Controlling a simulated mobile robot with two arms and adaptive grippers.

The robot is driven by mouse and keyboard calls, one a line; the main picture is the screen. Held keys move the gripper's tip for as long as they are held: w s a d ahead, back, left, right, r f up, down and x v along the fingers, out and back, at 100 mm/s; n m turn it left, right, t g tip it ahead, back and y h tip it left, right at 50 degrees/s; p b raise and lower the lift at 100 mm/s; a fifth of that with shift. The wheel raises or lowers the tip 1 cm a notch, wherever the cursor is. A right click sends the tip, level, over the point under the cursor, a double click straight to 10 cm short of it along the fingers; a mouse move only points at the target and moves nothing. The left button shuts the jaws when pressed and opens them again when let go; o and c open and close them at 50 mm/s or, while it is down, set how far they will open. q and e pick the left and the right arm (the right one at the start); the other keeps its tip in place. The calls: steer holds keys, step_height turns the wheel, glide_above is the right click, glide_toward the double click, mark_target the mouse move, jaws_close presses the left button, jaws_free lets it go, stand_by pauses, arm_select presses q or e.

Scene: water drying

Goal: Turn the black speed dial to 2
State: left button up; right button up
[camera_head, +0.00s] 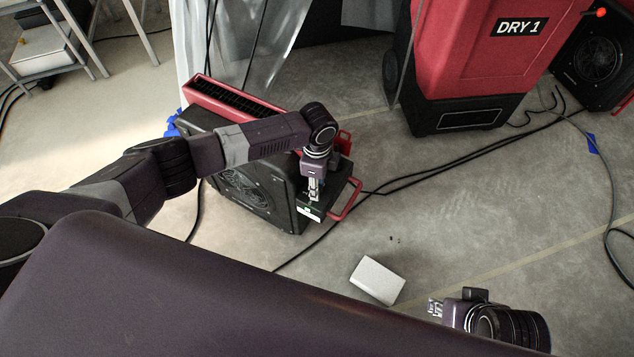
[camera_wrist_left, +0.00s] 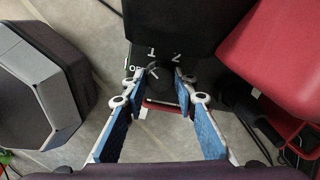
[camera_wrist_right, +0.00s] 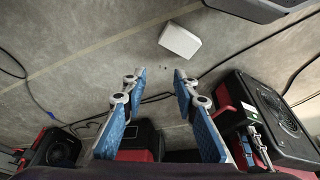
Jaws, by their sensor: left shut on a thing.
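The black speed dial (camera_wrist_left: 160,80) sits on the panel of the black-and-red blower (camera_head: 250,185), with the labels OFF, 1 and 2 around it. A small white mark shows at the dial's upper left, toward OFF; its exact setting is hard to tell. My left gripper (camera_head: 312,198) reaches down to the panel from above. In the left wrist view, my left gripper's (camera_wrist_left: 161,84) fingertips are on either side of the dial, shut on it. In the head view the dial is hidden. My right gripper (camera_wrist_right: 158,78) is open and empty, away from the blower, above the floor.
A white box (camera_head: 377,280) lies on the floor between the blower and my right arm. A red dehumidifier marked DRY 1 (camera_head: 475,60) stands behind. Black cables (camera_head: 430,172) cross the floor. Another blower (camera_head: 595,58) stands at far right. Plastic sheeting (camera_head: 240,45) hangs behind.

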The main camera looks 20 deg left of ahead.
arm_select(q)
steer(key=m+p, duration=0.1)
steer(key=m, duration=0.2)
steer(key=shift+r+m, duration=0.1)
steer(key=shift+m, duration=0.3)
steer(key=m, duration=0.3)
steer(key=shift+m+p, duration=0.3)
steer(key=shift+p, duration=0.05)
steer(key=m, duration=0.2)
steer(key=shift+m, duration=0.4)
steer(key=m, duration=0.2)
steer(key=shift+m, duration=0.3)
steer(key=m, duration=0.2)
steer(key=shift+m, duration=0.9)
arm_select(e)
steer(key=s+x, duration=0.1)
steer(key=x, duration=0.6)
steer(key=shift+f+g, duration=0.3)
steer(key=shift+f, duration=0.05)
arm_select(q)
steer(key=shift+s, duration=0.1)
arm_select(e)
steer(key=shift+s+a, duration=0.1)
steer(key=shift+s, duration=0.1)
